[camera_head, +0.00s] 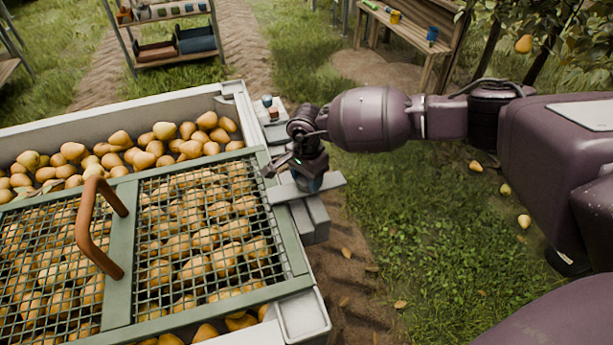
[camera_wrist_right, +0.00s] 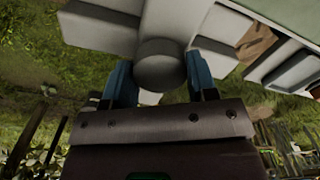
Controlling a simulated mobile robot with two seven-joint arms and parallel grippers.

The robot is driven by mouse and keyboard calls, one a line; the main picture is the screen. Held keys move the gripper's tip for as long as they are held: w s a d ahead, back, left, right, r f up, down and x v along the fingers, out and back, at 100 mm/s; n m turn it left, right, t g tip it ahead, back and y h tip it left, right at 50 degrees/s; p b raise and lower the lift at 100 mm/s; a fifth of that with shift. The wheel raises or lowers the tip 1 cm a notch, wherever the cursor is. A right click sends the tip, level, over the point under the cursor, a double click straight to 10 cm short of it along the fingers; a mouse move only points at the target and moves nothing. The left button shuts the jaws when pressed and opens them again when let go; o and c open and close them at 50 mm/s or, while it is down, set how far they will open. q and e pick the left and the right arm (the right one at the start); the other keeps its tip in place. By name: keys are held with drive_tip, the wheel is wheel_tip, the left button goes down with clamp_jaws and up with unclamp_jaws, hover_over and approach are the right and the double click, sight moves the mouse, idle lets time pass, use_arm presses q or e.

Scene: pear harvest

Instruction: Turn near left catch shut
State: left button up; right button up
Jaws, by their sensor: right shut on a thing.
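A pale grey catch bar (camera_head: 334,181) sits on a grey block at the right side of the pear crate (camera_head: 235,92). My right gripper (camera_head: 307,185) points down over the bar, shut on the catch's knob. In the right wrist view the round grey knob (camera_wrist_right: 160,64) sits between the blue fingertips of my right gripper (camera_wrist_right: 159,84). The gripper partly hides the bar's middle in the head view. My left gripper is out of view.
A brown arched handle (camera_head: 84,225) stands up from the lid over many pears. Small coloured items (camera_head: 267,101) sit at the crate's far right edge. A shelf (camera_head: 175,35) and a wooden bench (camera_head: 420,38) stand behind.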

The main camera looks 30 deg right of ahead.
drive_tip(key=shift+f, duration=0.1)
drive_tip(key=o, duration=1.1)
drive_tip(key=shift+o, duration=0.9)
drive_tip(key=shift+r, duration=0.3)
wheel_tip(320, 180, up, 9)
drive_tip(key=shift+r+p, duration=0.2)
drive_tip(key=shift+p, duration=1)
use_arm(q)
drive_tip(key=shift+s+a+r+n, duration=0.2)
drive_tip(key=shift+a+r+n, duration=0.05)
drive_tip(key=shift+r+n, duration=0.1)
use_arm(e)
drive_tip(key=shift+r, duration=0.45)
